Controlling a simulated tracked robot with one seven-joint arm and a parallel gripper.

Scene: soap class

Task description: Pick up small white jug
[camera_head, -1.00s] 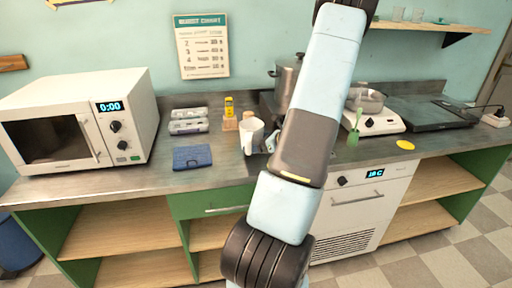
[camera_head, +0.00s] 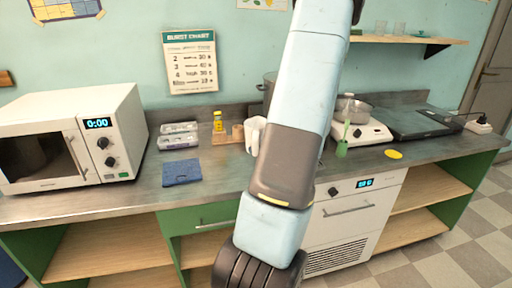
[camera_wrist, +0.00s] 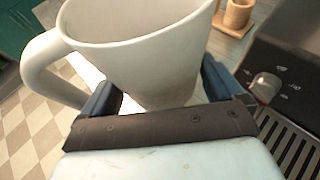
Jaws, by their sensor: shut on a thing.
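The small white jug (camera_wrist: 150,55) fills the upper middle of the wrist view, its handle to the left. My gripper (camera_wrist: 165,95) has a dark finger on each side of the jug and is shut on it. In the head view the jug (camera_head: 256,133) shows only in part beside my arm, which hides the rest of it and my gripper. In the wrist view floor tiles show below and left of the jug, near the counter's front.
A wooden cup (camera_wrist: 238,14) stands on the counter behind. A yellow bottle (camera_head: 218,122), a blue folded cloth (camera_head: 182,171) and a microwave (camera_head: 75,140) are to the left.

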